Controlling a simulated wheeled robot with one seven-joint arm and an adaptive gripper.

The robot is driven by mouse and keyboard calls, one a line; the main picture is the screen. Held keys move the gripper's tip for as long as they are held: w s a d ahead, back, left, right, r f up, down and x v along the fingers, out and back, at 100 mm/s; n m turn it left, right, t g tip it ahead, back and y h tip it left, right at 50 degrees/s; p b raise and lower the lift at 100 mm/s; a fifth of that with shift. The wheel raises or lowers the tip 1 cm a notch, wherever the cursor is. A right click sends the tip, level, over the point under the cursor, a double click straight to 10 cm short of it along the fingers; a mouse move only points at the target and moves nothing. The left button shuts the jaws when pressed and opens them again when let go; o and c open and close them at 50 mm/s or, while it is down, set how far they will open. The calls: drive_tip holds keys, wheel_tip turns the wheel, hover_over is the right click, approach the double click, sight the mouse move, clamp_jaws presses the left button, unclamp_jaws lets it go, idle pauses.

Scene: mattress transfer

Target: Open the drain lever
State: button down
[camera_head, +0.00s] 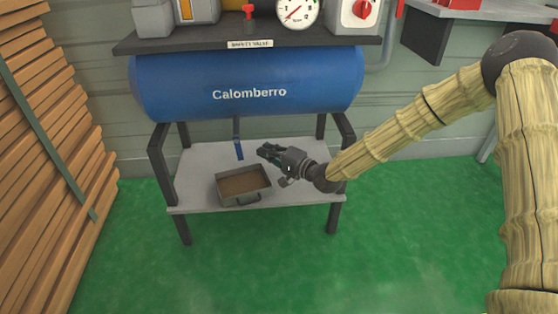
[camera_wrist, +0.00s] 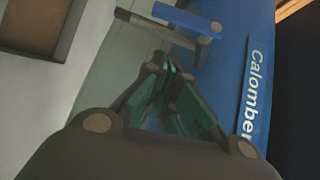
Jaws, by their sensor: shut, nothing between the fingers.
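The drain lever (camera_head: 239,150) is a small blue handle on a thin pipe under the blue tank (camera_head: 180,85) marked Calomberro. In the head view it hangs down below the tank. In the wrist view the blue lever (camera_wrist: 187,20) lies ahead of my fingertips, with the grey pipe (camera_wrist: 150,27) joined to it. My gripper (camera_head: 261,151) is just right of the lever in the head view, shut and empty. In the wrist view my gripper (camera_wrist: 163,62) has its fingertips together, close to the lever; I cannot tell whether they touch.
A tray (camera_head: 243,199) with brown contents stands on the grey shelf (camera_head: 300,187) below the tank. A gauge (camera_head: 297,10) and a red valve (camera_head: 249,14) are on the top shelf. Stacked planks (camera_head: 45,130) stand at the left. The green floor (camera_head: 400,240) is clear.

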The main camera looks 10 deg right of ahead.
sight(239, 149)
drive_tip(key=shift+a+f+b, duration=0.15)
drive_tip(key=shift+a+b, duration=0.6)
drive_tip(key=shift+a, duration=1.25)
drive_tip(key=shift+s+a+f+m+t+y, duration=0.1)
drive_tip(key=shift+a+f+m+t+y, duration=0.2)
drive_tip(key=shift+a+m, duration=0.3)
drive_tip(key=shift+a+r, duration=0.1)
drive_tip(key=shift+a, duration=0.05)
